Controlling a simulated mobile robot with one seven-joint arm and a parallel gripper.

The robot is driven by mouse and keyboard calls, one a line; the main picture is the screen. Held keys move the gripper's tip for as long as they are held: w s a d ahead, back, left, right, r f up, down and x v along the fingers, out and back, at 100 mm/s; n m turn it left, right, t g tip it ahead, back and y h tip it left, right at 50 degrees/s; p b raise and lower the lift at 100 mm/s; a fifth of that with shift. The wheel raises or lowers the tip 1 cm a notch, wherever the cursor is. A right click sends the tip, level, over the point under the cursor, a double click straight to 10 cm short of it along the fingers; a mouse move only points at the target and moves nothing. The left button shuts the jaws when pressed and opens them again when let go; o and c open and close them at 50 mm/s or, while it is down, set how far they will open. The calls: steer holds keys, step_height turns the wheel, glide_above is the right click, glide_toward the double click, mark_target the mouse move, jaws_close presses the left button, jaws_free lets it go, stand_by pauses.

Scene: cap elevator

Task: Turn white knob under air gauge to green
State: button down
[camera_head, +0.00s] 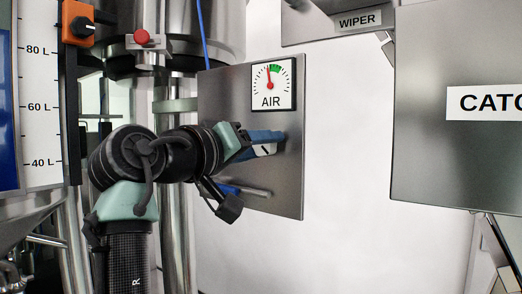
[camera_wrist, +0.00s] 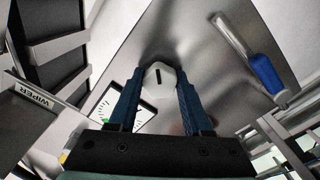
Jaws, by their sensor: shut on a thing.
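The air gauge (camera_head: 272,84) is on a metal panel (camera_head: 225,95) in the head view. Its red needle points up, just at or left of the left end of the green band. The gauge also shows partly in the wrist view (camera_wrist: 146,115), behind my gripper. The white knob (camera_wrist: 158,77) with a dark slot mark sits between my fingertips in the wrist view. My gripper (camera_wrist: 158,88) is shut on the knob, with one blue finger on each side. In the head view my gripper (camera_head: 268,141) hides most of the knob below the gauge.
A blue-handled lever (camera_head: 240,190) is on the panel below my gripper; it shows in the wrist view (camera_wrist: 265,75) at upper right. A WIPER box (camera_head: 340,22) is above right and a large labelled box (camera_head: 455,105) is at the right. A scaled tank stands at the left.

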steer(key=shift+f+m, duration=0.1)
steer(key=shift+m, duration=1.1)
steer(key=shift+c, duration=1.7)
jaws_free()
steer(key=shift+s+b, duration=0.1)
steer(key=shift+b, duration=0.25)
steer(key=b+v, duration=0.5)
steer(key=v, duration=0.7)
steer(key=shift+s+a, duration=0.25)
steer(key=shift+s, duration=0.05)
